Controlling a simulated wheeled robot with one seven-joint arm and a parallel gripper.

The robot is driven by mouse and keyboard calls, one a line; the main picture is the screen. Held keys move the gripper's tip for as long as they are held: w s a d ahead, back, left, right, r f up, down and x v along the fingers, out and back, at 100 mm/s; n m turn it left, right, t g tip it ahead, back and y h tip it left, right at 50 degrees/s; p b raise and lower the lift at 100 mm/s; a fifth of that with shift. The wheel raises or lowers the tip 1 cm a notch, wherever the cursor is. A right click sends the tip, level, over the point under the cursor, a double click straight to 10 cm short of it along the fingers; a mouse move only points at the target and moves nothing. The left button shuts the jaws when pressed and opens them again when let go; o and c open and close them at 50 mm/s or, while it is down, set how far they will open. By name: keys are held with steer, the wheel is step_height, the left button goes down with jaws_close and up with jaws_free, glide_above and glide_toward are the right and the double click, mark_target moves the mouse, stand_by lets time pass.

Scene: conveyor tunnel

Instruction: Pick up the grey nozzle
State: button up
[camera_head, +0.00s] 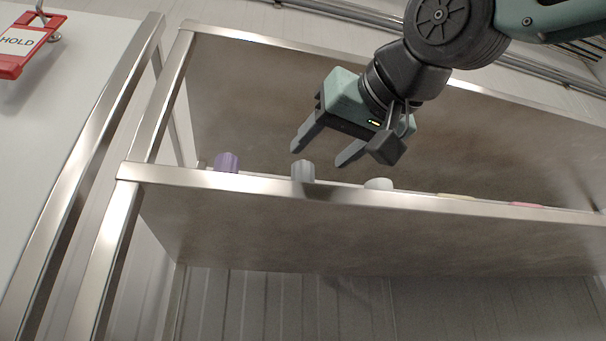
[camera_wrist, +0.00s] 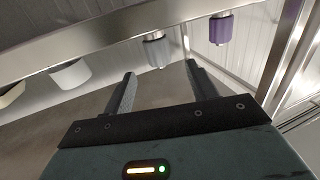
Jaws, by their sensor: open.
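The grey nozzle (camera_head: 303,171) stands upright near the front edge of the metal shelf (camera_head: 400,202), its lower part hidden by the rim. My gripper (camera_head: 319,155) is open and empty, just above and behind the nozzle, with its fingers pointing down toward the shelf. In the wrist view the grey nozzle (camera_wrist: 156,51) shows just beyond the fingertips of my gripper (camera_wrist: 160,70), roughly in line with the gap between them. I cannot tell whether a finger touches it.
A purple nozzle (camera_head: 227,162) stands left of the grey one, and a white round piece (camera_head: 378,183) to its right. Farther right are a yellow piece (camera_head: 457,196) and a pink piece (camera_head: 526,205), mostly hidden. A shelf post (camera_head: 160,100) rises at the left.

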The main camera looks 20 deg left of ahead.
mark_target(308, 165)
steer(key=p+x, duration=0.4)
steer(key=x, duration=0.4)
steer(key=shift+w, duration=0.15)
steer(key=shift+w+a+f, duration=0.15)
steer(key=shift+w+a, duration=0.15)
steer(key=c, duration=1.1)
step_height(308, 165, up, 10)
steer(key=p, duration=0.4)
